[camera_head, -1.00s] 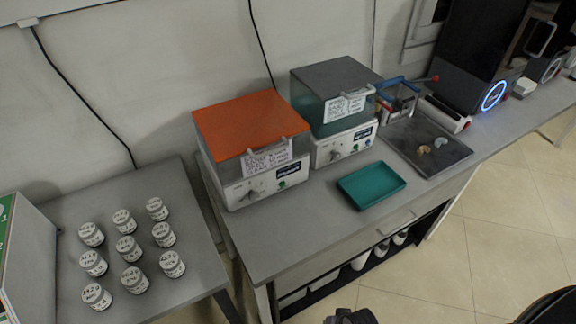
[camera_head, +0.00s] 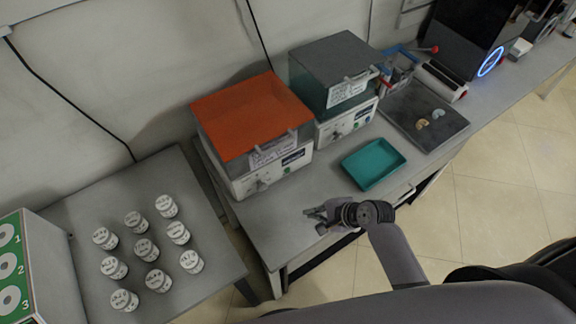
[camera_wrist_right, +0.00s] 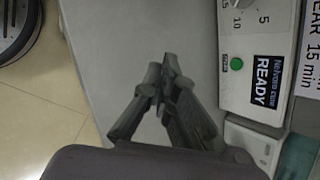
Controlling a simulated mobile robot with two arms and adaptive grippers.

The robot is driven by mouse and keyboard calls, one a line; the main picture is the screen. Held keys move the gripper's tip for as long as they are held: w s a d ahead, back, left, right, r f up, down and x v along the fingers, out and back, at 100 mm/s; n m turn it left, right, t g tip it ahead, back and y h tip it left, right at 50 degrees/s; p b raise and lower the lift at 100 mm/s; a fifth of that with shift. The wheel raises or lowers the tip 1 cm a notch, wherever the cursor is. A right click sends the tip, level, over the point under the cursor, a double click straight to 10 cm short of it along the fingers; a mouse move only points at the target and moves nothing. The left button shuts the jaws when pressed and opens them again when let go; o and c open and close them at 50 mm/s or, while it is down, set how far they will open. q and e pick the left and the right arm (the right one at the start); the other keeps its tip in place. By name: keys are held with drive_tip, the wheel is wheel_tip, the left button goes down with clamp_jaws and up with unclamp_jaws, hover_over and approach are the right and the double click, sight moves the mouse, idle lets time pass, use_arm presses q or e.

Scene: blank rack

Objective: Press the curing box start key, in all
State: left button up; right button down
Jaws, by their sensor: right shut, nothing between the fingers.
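Two curing boxes stand side by side on the grey bench in the head view. One has an orange lid (camera_head: 245,112), the other a dark grey lid (camera_head: 335,62) over teal walls. Each has a white front panel with a knob and a small display. In the right wrist view, a round green key (camera_wrist_right: 237,64) sits beside a display reading READY (camera_wrist_right: 264,72) on a white panel, apparently the orange-lidded box. My right gripper (camera_head: 312,213) is shut and empty, over the bench in front of that box; its fingertips (camera_wrist_right: 166,75) are apart from the key. My left gripper is out of view.
A teal tray (camera_head: 373,164) lies right of my right gripper, with a dark tray (camera_head: 440,128) holding small pieces beyond. Several labelled jars (camera_head: 146,250) stand on the left table (camera_head: 70,215). The bench strip before the orange-lidded box is clear.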

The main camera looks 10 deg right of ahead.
sight(287, 170)
drive_tip(key=w+m, duration=0.1)
drive_tip(key=m, duration=0.1)
drive_tip(key=w+d+f+m+t, duration=0.1)
drive_tip(key=m, duration=0.1)
drive_tip(key=w+m, duration=0.1)
drive_tip(key=m, duration=0.1)
drive_tip(key=shift+w+d+f, duration=0.2)
drive_tip(key=shift+w+f, duration=0.15)
drive_tip(key=shift+w+d+f+m+t, duration=0.15)
drive_tip(key=shift+w+m+t, duration=0.15)
drive_tip(key=shift+w+m, duration=0.25)
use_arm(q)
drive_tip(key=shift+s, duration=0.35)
use_arm(e)
drive_tip(key=shift+s, duration=0.2)
drive_tip(key=shift+w+a+b, duration=0.25)
drive_tip(key=shift+w+b, duration=0.1)
drive_tip(key=shift+w, duration=0.2)
drive_tip(key=w, duration=0.1)
drive_tip(key=w+a+b, duration=0.1)
drive_tip(key=w, duration=0.1)
drive_tip(key=w+a+b, duration=0.1)
drive_tip(key=w, duration=0.1)
drive_tip(key=shift+w, duration=0.2)
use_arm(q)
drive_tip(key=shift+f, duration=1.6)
use_arm(e)
drive_tip(key=shift+w+a, duration=0.3)
drive_tip(key=shift+w, duration=0.6)
